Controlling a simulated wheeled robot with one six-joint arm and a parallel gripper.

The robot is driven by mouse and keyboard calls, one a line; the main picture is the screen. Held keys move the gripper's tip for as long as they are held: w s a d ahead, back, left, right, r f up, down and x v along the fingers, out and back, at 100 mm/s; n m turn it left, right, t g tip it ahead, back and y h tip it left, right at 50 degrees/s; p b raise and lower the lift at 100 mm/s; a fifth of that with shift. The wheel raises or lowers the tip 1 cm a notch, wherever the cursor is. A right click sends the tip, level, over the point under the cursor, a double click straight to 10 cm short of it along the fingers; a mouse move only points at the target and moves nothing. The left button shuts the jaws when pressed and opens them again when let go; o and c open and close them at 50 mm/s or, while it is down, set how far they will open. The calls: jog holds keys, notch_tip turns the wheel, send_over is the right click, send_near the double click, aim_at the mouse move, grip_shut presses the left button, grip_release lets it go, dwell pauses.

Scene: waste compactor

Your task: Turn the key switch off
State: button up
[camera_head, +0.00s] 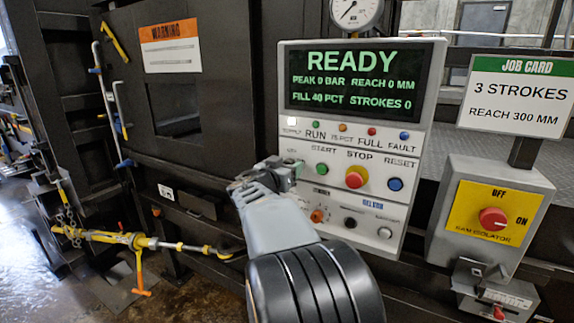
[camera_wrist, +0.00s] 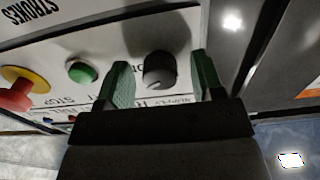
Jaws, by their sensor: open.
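The key switch (camera_wrist: 160,70) is a dark round knob with a grey face on the white control panel (camera_head: 400,212). In the wrist view it sits between the two green fingers of my gripper (camera_wrist: 162,82), with a gap on each side. In the head view my gripper (camera_head: 278,172) is at the panel's left edge, left of the green START button (camera_head: 321,169), and it hides the key switch. My gripper is open. I cannot tell which way the key points. The display (camera_head: 360,78) reads READY, and the white supply lamp (camera_head: 292,121) looks lit.
The red STOP button (camera_head: 355,177) on its yellow ring and the blue RESET button (camera_head: 395,184) are to the right. Small knobs, one orange (camera_head: 317,215), are below. A red ram isolator (camera_head: 492,219) is on a separate box at right.

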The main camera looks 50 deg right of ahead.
jog(key=c, duration=0.9)
jog(key=n+b, duration=0.2)
jog(key=b, duration=0.1)
jog(key=n+b, duration=0.2)
jog(key=b, duration=0.2)
jog(key=n+b, duration=0.3)
jog(key=b, duration=0.1)
jog(key=shift+f, duration=0.25)
jog(key=shift+r+n+b, duration=0.15)
jog(key=shift+n+b, duration=0.9)
jog(key=shift+n, duration=1.35)
